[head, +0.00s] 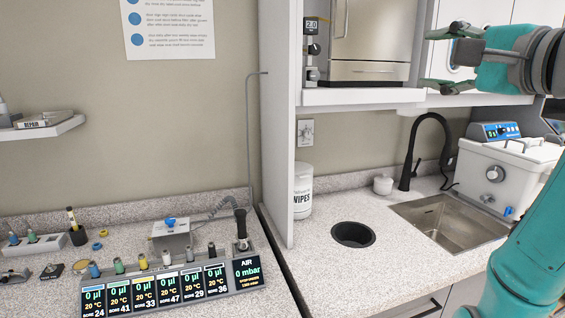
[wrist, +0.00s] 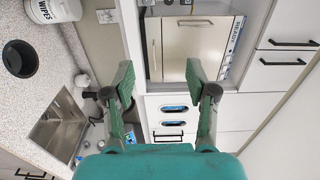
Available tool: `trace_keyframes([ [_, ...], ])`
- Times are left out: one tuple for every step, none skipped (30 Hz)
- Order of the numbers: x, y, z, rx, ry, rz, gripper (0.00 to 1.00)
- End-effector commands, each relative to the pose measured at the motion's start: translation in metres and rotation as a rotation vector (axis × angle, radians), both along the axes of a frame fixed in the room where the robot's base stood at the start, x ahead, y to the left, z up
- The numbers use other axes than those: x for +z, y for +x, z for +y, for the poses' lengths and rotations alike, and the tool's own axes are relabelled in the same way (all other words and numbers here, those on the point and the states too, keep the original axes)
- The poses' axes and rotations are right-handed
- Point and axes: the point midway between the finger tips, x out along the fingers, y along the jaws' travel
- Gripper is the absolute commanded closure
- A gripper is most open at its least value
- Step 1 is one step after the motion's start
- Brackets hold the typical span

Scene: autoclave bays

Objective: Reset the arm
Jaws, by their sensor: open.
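My gripper (head: 437,60) is at the upper right in the head view, in front of the wall cabinets and right of the metal autoclave (head: 370,38). It points to the left, and its fingers are spread apart with nothing between them. In the wrist view my gripper (wrist: 156,78) shows two green fingers, open and empty. Beyond the fingers, the autoclave (wrist: 195,50) sits in its cabinet bay. My teal arm comes in from the right edge in the head view and hides part of the counter there.
The counter holds a wipes tub (head: 303,192), a round black bin opening (head: 353,234), a sink (head: 448,222), a black faucet (head: 411,155) and a white bath unit (head: 505,172). A row of gauge displays (head: 170,289) stands on the left counter. A shelf edge (head: 362,97) juts out below the autoclave.

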Motion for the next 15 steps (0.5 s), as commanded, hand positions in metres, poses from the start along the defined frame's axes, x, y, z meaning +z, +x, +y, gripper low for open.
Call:
trace_keyframes([
  [-0.008, 0.004, 0.000, 0.000, 0.000, 0.002, 0.43],
  [-0.012, 0.006, -0.001, 0.000, 0.000, 0.001, 0.43],
  [-0.017, 0.009, -0.001, -0.001, -0.002, -0.001, 0.43],
  [-0.022, 0.011, -0.001, -0.001, -0.004, -0.001, 0.43],
  [-0.027, 0.014, -0.001, -0.001, -0.004, -0.001, 0.43],
  [-0.033, 0.017, -0.002, -0.002, -0.006, -0.004, 0.43],
  [-0.039, 0.020, -0.002, -0.003, -0.008, -0.004, 0.43],
  [-0.045, 0.022, -0.002, -0.004, -0.010, -0.005, 0.43],
  [-0.054, 0.026, -0.003, -0.006, -0.012, -0.007, 0.43],
  [-0.062, 0.030, -0.003, -0.008, -0.014, -0.008, 0.43],
  [-0.070, 0.033, -0.003, -0.009, -0.017, -0.010, 0.43],
  [-0.083, 0.037, -0.003, -0.011, -0.022, -0.010, 0.43],
  [-0.093, 0.041, -0.003, -0.014, -0.025, -0.011, 0.43],
  [-0.104, 0.044, -0.003, -0.017, -0.029, -0.013, 0.43],
  [-0.119, 0.049, -0.004, -0.022, -0.036, -0.015, 0.43],
])
